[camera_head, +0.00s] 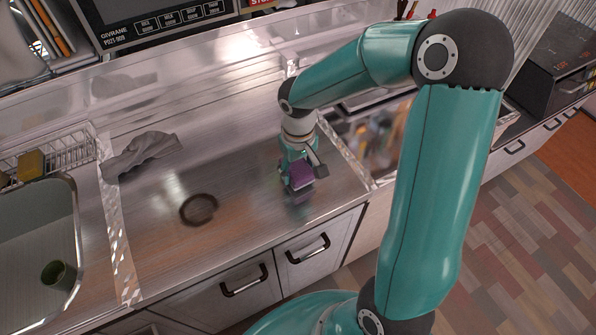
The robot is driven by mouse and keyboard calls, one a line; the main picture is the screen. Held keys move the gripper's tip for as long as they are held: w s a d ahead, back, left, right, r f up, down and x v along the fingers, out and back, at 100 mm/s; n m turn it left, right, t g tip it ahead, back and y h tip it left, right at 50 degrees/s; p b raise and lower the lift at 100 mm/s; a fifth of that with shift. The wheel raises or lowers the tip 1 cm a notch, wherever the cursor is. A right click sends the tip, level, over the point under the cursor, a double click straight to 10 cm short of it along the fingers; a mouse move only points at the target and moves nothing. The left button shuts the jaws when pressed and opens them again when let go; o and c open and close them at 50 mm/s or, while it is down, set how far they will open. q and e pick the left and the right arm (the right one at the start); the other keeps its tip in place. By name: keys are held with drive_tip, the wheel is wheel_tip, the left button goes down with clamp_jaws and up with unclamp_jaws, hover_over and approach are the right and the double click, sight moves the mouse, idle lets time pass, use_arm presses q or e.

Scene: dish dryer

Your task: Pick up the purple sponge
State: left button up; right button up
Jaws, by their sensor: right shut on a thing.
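The purple sponge (300,175) is held between the fingers of my right gripper (301,181), low over the right part of the steel sink surface (240,200). My right gripper points down and is shut on the sponge. A purple reflection shows on the steel below it; I cannot tell whether the sponge touches the surface. The teal right arm comes in from the right and hides part of the counter. My left gripper is not in view.
A grey cloth (140,153) lies at the sink's left rim. A round drain (198,209) is left of the gripper. A wire rack (55,155) holds a yellow sponge (31,166). A green cup (57,274) lies in the left basin. Steel between drain and gripper is clear.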

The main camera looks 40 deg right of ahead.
sight(298, 168)
wheel_tip(298, 168, up, 18)
drive_tip(key=p, duration=0.1)
drive_tip(key=shift+r, duration=0.15)
